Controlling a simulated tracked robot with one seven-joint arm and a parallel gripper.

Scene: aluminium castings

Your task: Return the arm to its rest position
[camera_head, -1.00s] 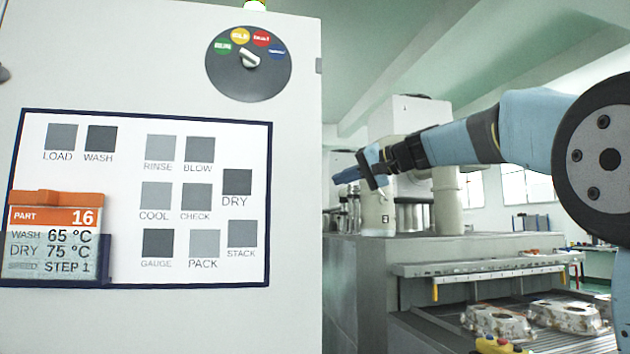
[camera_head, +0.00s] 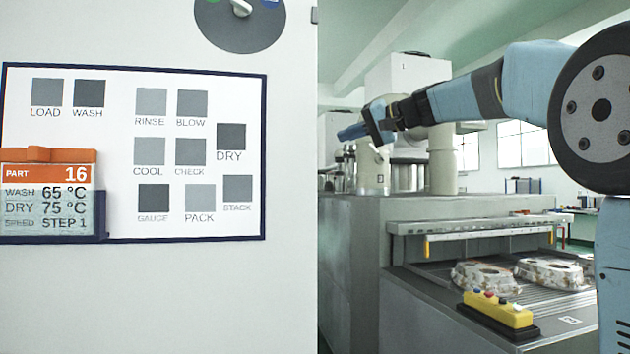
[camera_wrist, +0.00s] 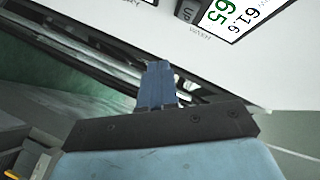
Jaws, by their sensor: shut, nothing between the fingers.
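My arm reaches in from the right in the head view, bent at a dark round joint. My gripper (camera_head: 352,132) is at its left end, pointing left and slightly down. It is shut and empty, held in the air clear of the white panel and above the grey machine. In the wrist view the blue fingers (camera_wrist: 157,84) lie together with nothing between them.
A white panel (camera_head: 150,290) with a step board (camera_head: 225,225) and an orange-topped card (camera_head: 48,190) fills the left. A grey machine (camera_head: 350,260) stands right of it, with castings (camera_head: 485,276) on its rollers and a yellow button box (camera_head: 498,310) in front.

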